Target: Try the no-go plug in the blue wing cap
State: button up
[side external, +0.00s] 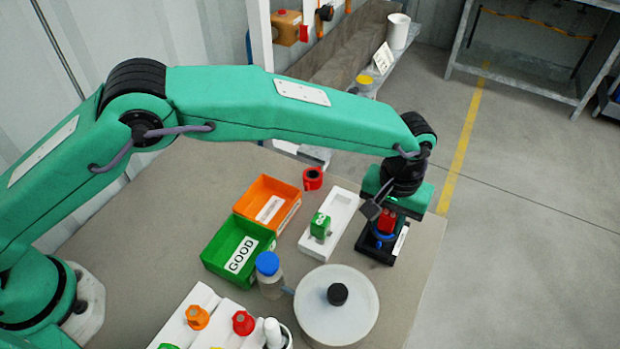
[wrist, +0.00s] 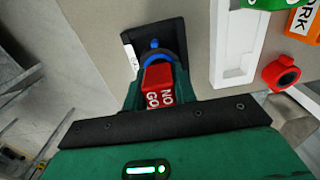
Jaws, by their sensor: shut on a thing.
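My gripper (side external: 387,210) points down over the black stand (side external: 369,252) at the right side of the table. It is shut on the red no-go plug (side external: 388,221); in the wrist view the plug (wrist: 159,88) shows the words "NO GO" between the jaws. The blue wing cap (side external: 382,238) sits in the black stand directly under the plug, and its blue rim and one wing show beyond the plug in the wrist view (wrist: 155,57). The plug's lower end is at the cap's mouth; how far it is inside, if at all, is hidden.
A white tray (side external: 346,207) left of the stand holds a green block (side external: 320,226). Beyond are an orange bin (side external: 286,192), a green "GOOD" bin (side external: 215,255) and a red ring-like part (side external: 313,178). A round white disc (side external: 358,318) with a black knob stands in front.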

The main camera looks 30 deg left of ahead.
dwell(0.3)
jog(key=o, duration=1.1)
jog(key=shift+r, duration=0.1)
jog(key=shift+r, duration=3.8)
jog(key=shift+r, duration=0.1)
